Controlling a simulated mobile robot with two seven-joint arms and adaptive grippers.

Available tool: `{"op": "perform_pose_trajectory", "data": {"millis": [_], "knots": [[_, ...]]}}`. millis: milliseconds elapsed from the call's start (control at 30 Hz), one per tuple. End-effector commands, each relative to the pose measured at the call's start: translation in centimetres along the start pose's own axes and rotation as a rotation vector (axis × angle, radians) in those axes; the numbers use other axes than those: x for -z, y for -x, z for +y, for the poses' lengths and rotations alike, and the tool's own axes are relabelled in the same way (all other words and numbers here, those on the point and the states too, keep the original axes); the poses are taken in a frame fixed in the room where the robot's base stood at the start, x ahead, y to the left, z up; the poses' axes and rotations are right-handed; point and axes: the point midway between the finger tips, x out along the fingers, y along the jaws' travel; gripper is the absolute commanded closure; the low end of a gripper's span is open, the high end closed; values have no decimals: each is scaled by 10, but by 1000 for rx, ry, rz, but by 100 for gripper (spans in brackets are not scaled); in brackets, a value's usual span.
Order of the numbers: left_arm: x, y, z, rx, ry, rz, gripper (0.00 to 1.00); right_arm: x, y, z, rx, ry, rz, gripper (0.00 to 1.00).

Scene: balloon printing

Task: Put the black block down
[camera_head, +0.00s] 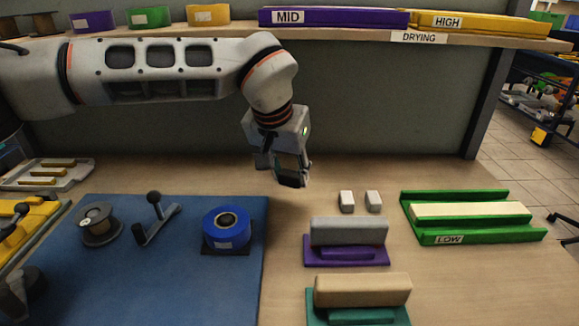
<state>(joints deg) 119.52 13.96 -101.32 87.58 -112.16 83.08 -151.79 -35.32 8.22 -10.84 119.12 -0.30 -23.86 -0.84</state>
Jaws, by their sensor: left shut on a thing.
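My left gripper (283,170) reaches in from the left and points down over the wooden table, near its back. It is shut on the black block (291,181), a small dark piece between its fingertips. The fingers cover part of the block. The block looks a little above the table, but I cannot tell the exact gap.
A blue mat (180,285) bears a spool, a lever and a blue roll (226,228). Two white blocks (346,201), a purple-based grey block (348,232), a tan block and a green LOW tray (475,237) stand right. A drying shelf (335,35) runs above.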

Motion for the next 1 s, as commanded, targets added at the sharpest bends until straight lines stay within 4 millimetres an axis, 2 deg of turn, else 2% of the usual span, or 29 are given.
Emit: {"op": "perform_pose_trajectory", "data": {"millis": [33, 100, 400, 1000], "knots": [[-6, -14, 0, -4, 1, -10, 87, -9, -2, -3, 5, -1, -11, 60], [-8, -22, -1, -3, 2, -10, 87, -10, -2, -4, 7, 0, -10, 60], [-18, -44, -1, -2, 2, -8, 87, 9, -10, -2, 11, 9, 34, 60], [-20, -49, -1, 0, 1, -2, 87, 13, -10, -5, 14, 4, 40, 60]]}}
